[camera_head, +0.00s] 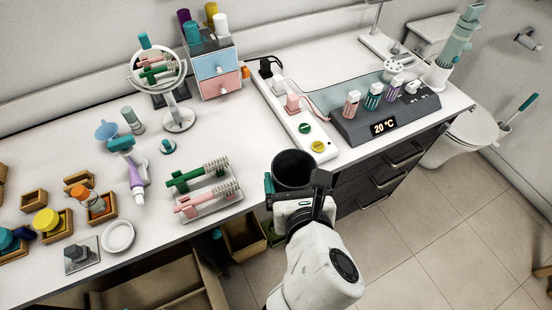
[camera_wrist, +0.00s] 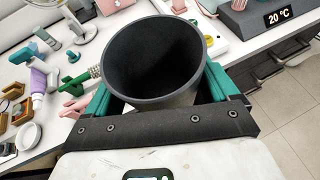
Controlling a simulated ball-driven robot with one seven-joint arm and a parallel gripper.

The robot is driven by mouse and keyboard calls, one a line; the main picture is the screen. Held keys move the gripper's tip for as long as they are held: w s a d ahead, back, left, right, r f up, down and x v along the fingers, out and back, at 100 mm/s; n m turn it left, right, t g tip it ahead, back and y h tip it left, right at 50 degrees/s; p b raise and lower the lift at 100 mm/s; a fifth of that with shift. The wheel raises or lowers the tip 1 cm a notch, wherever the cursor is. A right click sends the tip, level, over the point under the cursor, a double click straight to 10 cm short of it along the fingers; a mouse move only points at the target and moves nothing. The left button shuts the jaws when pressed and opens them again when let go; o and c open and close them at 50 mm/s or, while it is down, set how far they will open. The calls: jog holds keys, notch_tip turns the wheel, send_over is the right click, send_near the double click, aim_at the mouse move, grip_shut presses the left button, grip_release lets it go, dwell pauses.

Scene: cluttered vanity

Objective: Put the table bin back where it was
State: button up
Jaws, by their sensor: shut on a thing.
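The table bin (camera_head: 294,168) is a dark, round, open-topped bin at the front edge of the white vanity top. In the wrist view the bin (camera_wrist: 155,62) fills the middle, its mouth tilted toward the camera, and it looks empty. My gripper (camera_head: 297,190) is shut on the bin, with a green finger on each side of it in the wrist view. The bin's base is hidden, so I cannot tell whether it touches the top.
A tray with green and pink brushes (camera_head: 207,190) lies left of the bin. A white power strip (camera_head: 300,125) lies behind it, and a grey temperature unit (camera_head: 385,112) stands to the right. Drawers (camera_head: 380,175) front the vanity. Open bins (camera_head: 243,238) stand below the edge.

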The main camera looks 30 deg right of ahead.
jog(key=x, duration=0.5)
jog(key=a+f+x, duration=0.1)
jog(key=x, duration=0.4)
jog(key=f+x, duration=0.1)
jog(key=x, duration=0.4)
jog(key=shift+s+a+f, duration=0.25)
jog(key=shift+s, duration=0.1)
jog(key=f, duration=0.2)
jog(key=shift+w+d+f, duration=0.1)
jog(key=shift+w+f, duration=0.2)
jog(key=shift+f, duration=0.6)
jog(key=shift+f, duration=0.15)
jog(key=o, duration=0.6)
jog(key=shift+o, duration=0.2)
